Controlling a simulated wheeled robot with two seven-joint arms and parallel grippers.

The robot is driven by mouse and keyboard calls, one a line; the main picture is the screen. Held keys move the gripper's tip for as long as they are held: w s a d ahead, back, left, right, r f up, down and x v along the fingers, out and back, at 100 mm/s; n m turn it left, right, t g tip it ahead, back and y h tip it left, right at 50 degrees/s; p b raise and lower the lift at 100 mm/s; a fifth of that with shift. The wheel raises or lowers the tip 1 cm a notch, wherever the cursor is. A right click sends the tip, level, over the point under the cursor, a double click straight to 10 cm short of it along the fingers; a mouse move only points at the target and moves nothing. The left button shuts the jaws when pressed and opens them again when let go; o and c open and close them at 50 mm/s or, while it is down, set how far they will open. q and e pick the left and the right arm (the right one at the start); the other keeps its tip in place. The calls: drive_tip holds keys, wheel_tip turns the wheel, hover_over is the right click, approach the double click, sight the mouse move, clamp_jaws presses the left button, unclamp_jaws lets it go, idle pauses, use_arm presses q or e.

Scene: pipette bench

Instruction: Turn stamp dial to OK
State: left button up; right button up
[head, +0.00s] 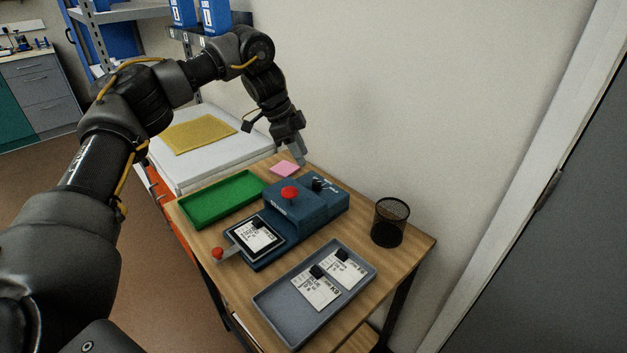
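The blue stamp machine (304,212) stands on the wooden table. A small black dial (318,184) sits on its top at the back right; its labels and pointer are too small to read. A red knob (290,193) is on top beside the dial. A card with a black clip (257,236) lies in the machine's front bed, next to a lever with a red ball (217,253). My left gripper (299,158) points down behind the machine, above the table's back edge and apart from the dial. Its finger gap cannot be made out. My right gripper is out of view.
A green tray (185,211) lies left of the machine and a pink pad (285,169) behind it. A grey tray (262,301) with two clipped cards is in front. A black mesh bin (389,222) stands at the right, near the wall.

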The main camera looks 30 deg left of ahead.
sight(315, 182)
use_arm(q)
drive_tip(key=x, duration=0.9)
drive_tip(key=shift+f, duration=0.25)
drive_tip(key=c, duration=0.7)
